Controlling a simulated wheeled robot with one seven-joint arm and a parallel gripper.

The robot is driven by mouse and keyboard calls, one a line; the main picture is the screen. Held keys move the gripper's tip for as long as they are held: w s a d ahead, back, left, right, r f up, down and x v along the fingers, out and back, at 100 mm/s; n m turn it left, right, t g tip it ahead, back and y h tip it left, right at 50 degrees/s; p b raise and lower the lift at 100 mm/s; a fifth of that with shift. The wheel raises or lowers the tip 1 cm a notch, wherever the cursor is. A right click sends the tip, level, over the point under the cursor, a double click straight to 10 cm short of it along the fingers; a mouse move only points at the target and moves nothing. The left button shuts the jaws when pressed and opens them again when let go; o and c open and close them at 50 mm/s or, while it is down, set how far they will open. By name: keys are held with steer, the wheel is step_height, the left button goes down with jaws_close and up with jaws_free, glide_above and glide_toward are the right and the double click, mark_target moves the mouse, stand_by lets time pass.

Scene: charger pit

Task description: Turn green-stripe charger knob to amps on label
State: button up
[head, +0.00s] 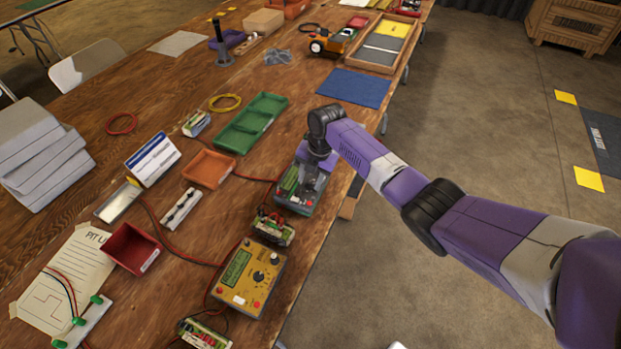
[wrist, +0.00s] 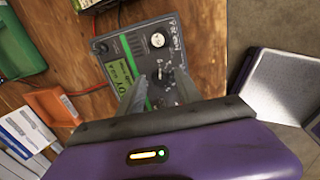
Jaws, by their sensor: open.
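The green-stripe charger (head: 284,192) is a dark grey box on the table near its right edge, partly hidden by my gripper. A dark knob (wrist: 165,74) with a light mark lies between my fingertips. My gripper (head: 312,182) points down over the charger; its two fingers (wrist: 160,80) are apart on either side of the knob. I cannot tell whether they touch it. A blue-and-white card (head: 152,160) stands to the left; its print is too small to read.
A yellow charger (head: 240,297) sits nearer, with a wired battery pack (head: 272,228) between the two. An orange tray (head: 208,169), a green tray (head: 250,123) and a red bin (head: 130,248) lie to the left. Red leads cross the table. A blue mat (head: 354,88) lies beyond.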

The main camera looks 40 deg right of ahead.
jaws_close()
steer(key=m, duration=0.4)
steer(key=shift+a+m+p, duration=0.1)
steer(key=shift+m+p, duration=0.25)
steer(key=shift+m, duration=0.05)
steer(key=m, duration=0.3)
steer(key=shift+m, duration=0.3)
steer(key=m+p, duration=0.1)
steer(key=m, duration=0.8)
steer(key=shift+p, duration=0.3)
steer(key=shift+m, duration=0.3)
